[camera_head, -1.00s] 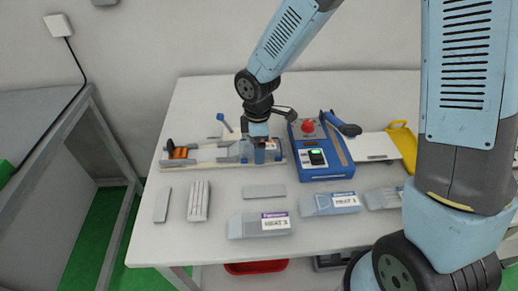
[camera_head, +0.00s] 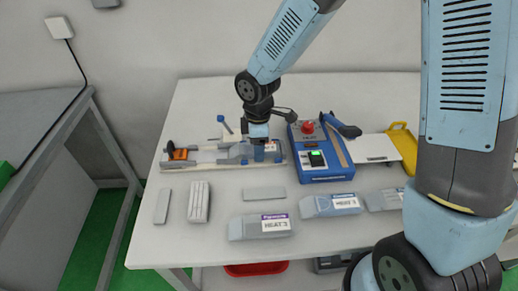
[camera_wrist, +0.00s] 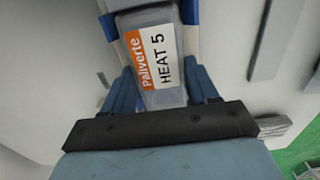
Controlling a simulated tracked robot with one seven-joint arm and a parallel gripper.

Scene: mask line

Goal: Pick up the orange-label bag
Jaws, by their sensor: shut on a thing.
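The orange-label bag (camera_wrist: 153,57) is a clear grey pack with a white label reading "HEAT 5" and an orange strip reading "Paliverte". In the wrist view it lies between the two blue fingers of my gripper (camera_wrist: 160,92), which are shut on it. In the head view my gripper (camera_head: 259,150) is low over the right end of a long fixture (camera_head: 207,157) on the table. The bag is mostly hidden there by the gripper. I cannot tell whether the bag touches the fixture.
A blue sealing machine (camera_head: 322,165) with a red knob stands right of the gripper. Several purple-label and blue-label bags, such as a purple-label one (camera_head: 261,227), lie along the front. Grey flat pieces (camera_head: 198,202) lie front left. A yellow tray (camera_head: 403,145) is at the right.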

